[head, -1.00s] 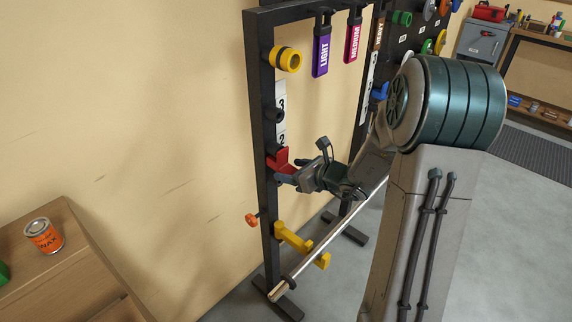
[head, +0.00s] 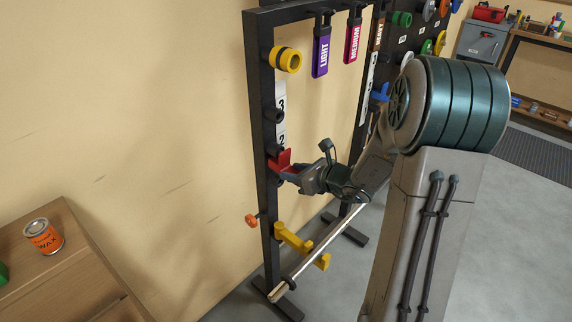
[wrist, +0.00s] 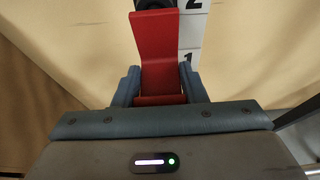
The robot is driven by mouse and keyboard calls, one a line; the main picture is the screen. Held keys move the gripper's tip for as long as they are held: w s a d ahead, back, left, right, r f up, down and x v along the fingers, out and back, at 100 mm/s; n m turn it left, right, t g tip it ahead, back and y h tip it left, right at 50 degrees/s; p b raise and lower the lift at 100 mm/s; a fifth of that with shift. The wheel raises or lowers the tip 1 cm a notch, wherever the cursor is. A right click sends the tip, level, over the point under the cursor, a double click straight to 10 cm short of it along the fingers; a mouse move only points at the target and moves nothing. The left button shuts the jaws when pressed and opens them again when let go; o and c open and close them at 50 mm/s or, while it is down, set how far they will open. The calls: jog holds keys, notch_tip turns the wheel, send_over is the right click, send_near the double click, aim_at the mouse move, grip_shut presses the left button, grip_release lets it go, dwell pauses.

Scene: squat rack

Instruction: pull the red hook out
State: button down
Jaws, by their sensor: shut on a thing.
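The red hook (head: 284,160) is at the left upright of the black squat rack (head: 262,120), just below the "2" label. My gripper (head: 287,173) reaches it from the right and is shut on it. In the wrist view the red hook (wrist: 156,50) stands between the two blue-grey fingers of my gripper (wrist: 157,88), with its upper plate rising in front of a dark round peg or hole. The back of the hook, where it meets the upright, is hidden, so I cannot tell how far it sits in.
A yellow hook (head: 292,238) and an orange knob (head: 251,220) are lower on the rack. A metal bar (head: 325,243) slants below my arm. Purple and pink bands (head: 321,50) hang above. A wooden cabinet with a wax tin (head: 43,236) stands left.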

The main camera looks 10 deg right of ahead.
jog(key=shift+s+d, duration=0.2)
jog(key=s+d, duration=0.6)
jog(key=s, duration=0.2)
jog(key=shift+s+d+f, duration=0.2)
jog(key=shift+s+f, duration=0.1)
jog(key=shift+s, duration=0.1)
dwell(1.4)
